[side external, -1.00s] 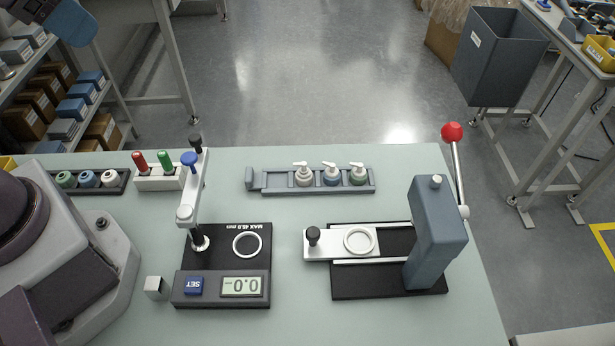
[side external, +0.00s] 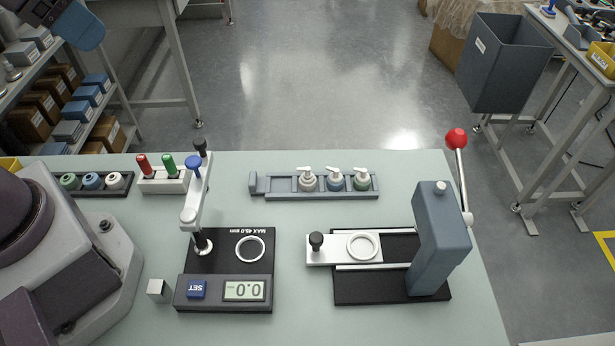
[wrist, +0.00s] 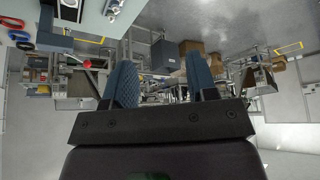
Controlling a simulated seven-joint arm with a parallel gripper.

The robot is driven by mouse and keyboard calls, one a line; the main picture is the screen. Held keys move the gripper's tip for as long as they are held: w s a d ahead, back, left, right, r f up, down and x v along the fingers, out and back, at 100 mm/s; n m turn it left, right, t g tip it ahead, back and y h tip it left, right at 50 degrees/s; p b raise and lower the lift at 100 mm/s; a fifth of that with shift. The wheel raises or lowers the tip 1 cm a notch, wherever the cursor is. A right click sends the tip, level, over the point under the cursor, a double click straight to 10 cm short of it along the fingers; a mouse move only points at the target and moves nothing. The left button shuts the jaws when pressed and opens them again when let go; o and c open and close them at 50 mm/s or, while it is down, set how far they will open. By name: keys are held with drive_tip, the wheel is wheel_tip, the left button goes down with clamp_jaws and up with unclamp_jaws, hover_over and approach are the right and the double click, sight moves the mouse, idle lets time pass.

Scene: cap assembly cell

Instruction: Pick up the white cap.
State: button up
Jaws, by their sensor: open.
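The white cap (side external: 114,180) is a small round piece at the right end of a dark rack (side external: 126,190) on the left side of the bench, in the side view. A blue cap (side external: 92,181) and a green cap (side external: 69,181) sit left of it in the same rack. My gripper shows in part at the top left of the side view, where one blue finger (side external: 84,27) is visible, high and well away from the caps. In the wrist view my gripper (wrist: 161,82) is open, with nothing between its two blue fingers. The white cap is not seen there.
A tray (side external: 287,194) holds bottles with white pump tops. Red, green and blue-handled tools stand near a gauge (side external: 235,292) marked SET. A press (side external: 440,240) with a red-knobbed lever stands at right. A small metal block (side external: 157,289) sits by the gauge. The front middle is clear.

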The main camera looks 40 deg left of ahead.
drive_tip(key=shift+o, duration=0.4)
drive_tip(key=shift+f, duration=0.1)
drive_tip(key=n+g+h, duration=0.4)
drive_tip(key=n, duration=1.8)
approach(308, 174)
drive_tip(key=x, duration=0.2)
drive_tip(key=a+x, duration=0.1)
drive_tip(key=x, duration=0.1)
drive_tip(key=shift+f, duration=0.35)
drive_tip(key=shift+w+d+x, duration=0.1)
drive_tip(key=shift+d+x, duration=0.05)
drive_tip(key=shift+x, duration=1.3)
drive_tip(key=shift+w+d+x, duration=0.1)
drive_tip(key=shift+d+x, duration=0.05)
drive_tip(key=shift+x, duration=1.35)
drive_tip(key=shift+r, duration=0.2)
drive_tip(key=c, duration=0.7)
